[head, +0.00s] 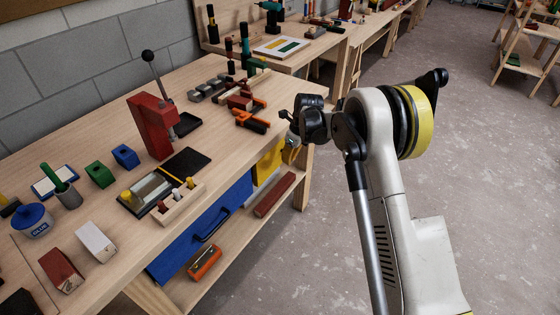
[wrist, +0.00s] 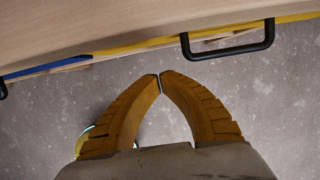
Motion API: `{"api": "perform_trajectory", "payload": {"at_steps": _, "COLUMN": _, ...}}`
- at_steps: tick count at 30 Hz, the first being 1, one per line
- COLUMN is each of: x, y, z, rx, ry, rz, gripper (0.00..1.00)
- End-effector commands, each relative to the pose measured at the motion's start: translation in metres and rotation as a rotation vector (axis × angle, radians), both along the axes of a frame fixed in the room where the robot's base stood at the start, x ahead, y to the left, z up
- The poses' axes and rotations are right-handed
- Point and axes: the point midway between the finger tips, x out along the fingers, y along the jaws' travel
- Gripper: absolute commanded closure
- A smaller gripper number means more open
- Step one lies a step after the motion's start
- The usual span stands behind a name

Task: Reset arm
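My gripper (wrist: 160,84) shows in the wrist view with its two ridged orange-yellow fingers meeting at the tips. Nothing is visible between them. In the head view my gripper (head: 290,152) is small and partly hidden by my wrist, just off the front edge of the workbench near its far right corner. My arm is folded, standing over the floor to the right of the bench. The wrist view looks down past the bench front to the floor.
The workbench (head: 97,126) carries a red lever press (head: 153,127), blocks and tools. Below its front edge are a blue drawer (head: 205,226) and a yellow drawer (head: 268,168); a black handle (wrist: 228,40) lies close beyond my fingertips in the wrist view. Floor (head: 480,140) right is open.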

Motion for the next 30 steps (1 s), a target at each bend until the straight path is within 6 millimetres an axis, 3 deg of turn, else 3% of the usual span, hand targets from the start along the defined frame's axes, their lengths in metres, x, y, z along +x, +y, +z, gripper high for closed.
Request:
{"api": "perform_trajectory", "payload": {"at_steps": 1, "x": -0.002, "y": -0.003, "z": 0.020, "rx": 0.000, "ry": 0.000, "rz": -0.002, "gripper": 1.00}}
{"api": "perform_trajectory", "payload": {"at_steps": 6, "x": -0.007, "y": -0.010, "z": 0.053, "rx": 0.000, "ry": 0.000, "rz": -0.001, "gripper": 1.00}}
{"api": "perform_trajectory", "payload": {"at_steps": 20, "x": -0.015, "y": -0.018, "z": 0.087, "rx": -0.009, "ry": -0.016, "rz": 0.038, "gripper": 1.00}}
{"api": "perform_trajectory", "payload": {"at_steps": 23, "x": -0.027, "y": -0.026, "z": 0.118, "rx": -0.034, "ry": -0.062, "rz": 0.138, "gripper": 1.00}}
{"api": "perform_trajectory", "payload": {"at_steps": 26, "x": -0.050, "y": -0.038, "z": 0.161, "rx": -0.084, "ry": -0.133, "rz": 0.301, "gripper": 1.00}}
{"api": "perform_trajectory", "payload": {"at_steps": 30, "x": -0.095, "y": -0.057, "z": 0.219, "rx": -0.175, "ry": -0.236, "rz": 0.563, "gripper": 1.00}}
